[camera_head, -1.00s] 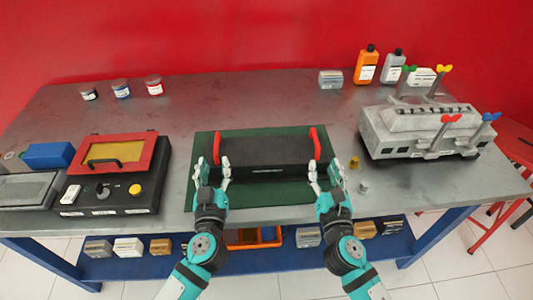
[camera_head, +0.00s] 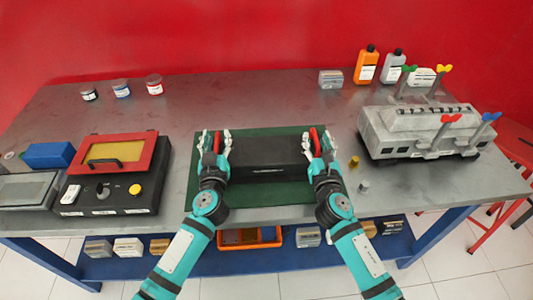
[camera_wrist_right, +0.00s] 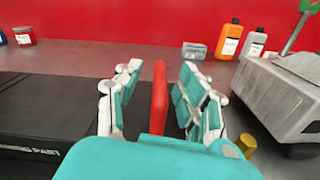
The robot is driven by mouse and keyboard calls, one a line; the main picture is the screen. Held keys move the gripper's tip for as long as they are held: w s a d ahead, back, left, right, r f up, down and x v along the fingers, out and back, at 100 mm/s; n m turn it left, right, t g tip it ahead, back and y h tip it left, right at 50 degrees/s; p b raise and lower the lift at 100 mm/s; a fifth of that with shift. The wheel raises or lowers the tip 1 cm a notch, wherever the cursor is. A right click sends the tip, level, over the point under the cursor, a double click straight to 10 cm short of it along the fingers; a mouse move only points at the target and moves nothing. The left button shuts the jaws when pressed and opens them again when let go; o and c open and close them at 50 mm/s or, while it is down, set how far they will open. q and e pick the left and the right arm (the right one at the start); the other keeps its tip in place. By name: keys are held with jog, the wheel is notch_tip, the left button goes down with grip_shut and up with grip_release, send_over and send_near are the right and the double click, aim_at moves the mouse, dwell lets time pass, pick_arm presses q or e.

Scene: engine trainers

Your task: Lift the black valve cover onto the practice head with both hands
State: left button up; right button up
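The black valve cover (camera_head: 268,153) lies on a green mat (camera_head: 264,193) at the middle of the table, with a red handle at each end. My left gripper (camera_head: 216,141) is open around the left red handle. My right gripper (camera_head: 320,143) is open around the right red handle (camera_wrist_right: 159,98). In the right wrist view, the right fingers (camera_wrist_right: 158,92) stand on both sides of that handle with gaps. The grey practice head (camera_head: 418,132) stands at the right of the table, with coloured wing-topped clamps on it.
A red-lidded control box (camera_head: 112,180) and a grey tray (camera_head: 28,188) stand at the left. Bottles (camera_head: 367,65) and boxes stand at the back right. Small brass (camera_head: 354,162) and silver (camera_head: 364,187) pieces lie between mat and head. Three jars (camera_head: 121,90) stand at the back left.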

pick_arm(q)
grip_shut()
pick_arm(e)
grip_shut()
pick_arm(q)
jog(key=shift+r, duration=0.1)
pick_arm(e)
jog(key=shift+r, duration=0.1)
